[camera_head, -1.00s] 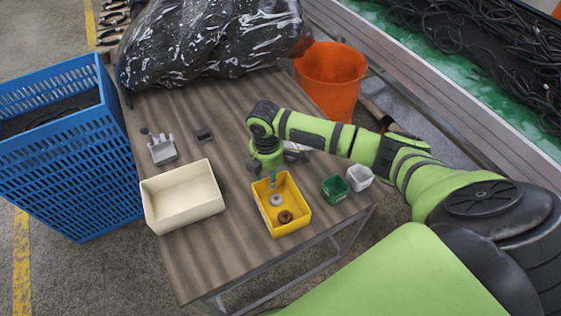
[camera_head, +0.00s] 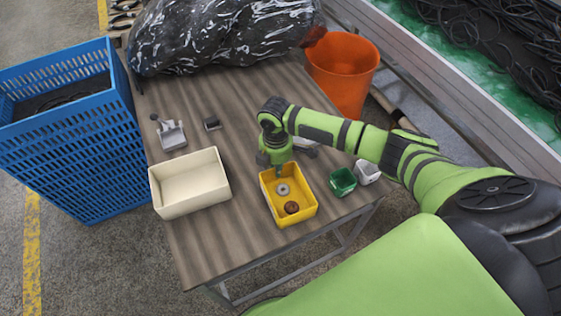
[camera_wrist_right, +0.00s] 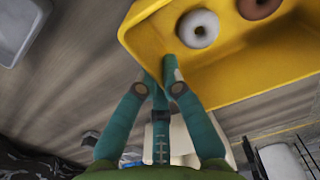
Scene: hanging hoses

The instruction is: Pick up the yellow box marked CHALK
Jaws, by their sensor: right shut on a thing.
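The yellow box (camera_head: 298,216) is an open bin on the table; I can read no CHALK marking on it. It holds a grey ring (camera_head: 283,190) and a brown ring (camera_head: 291,208). My right gripper (camera_head: 279,178) is at the box's far left side. In the right wrist view the teal fingertips (camera_wrist_right: 162,72) are closed at the yellow wall (camera_wrist_right: 250,72), one on the inner side. I cannot tell whether the box is clear of the table. My left gripper is not in view.
A cream bin (camera_head: 190,203) stands left of the yellow box. A small green box (camera_head: 343,184) and a white one (camera_head: 367,173) stand to its right. A black bag (camera_head: 220,40) covers the table's back. A blue crate (camera_head: 70,150) and an orange bucket (camera_head: 342,75) flank the table.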

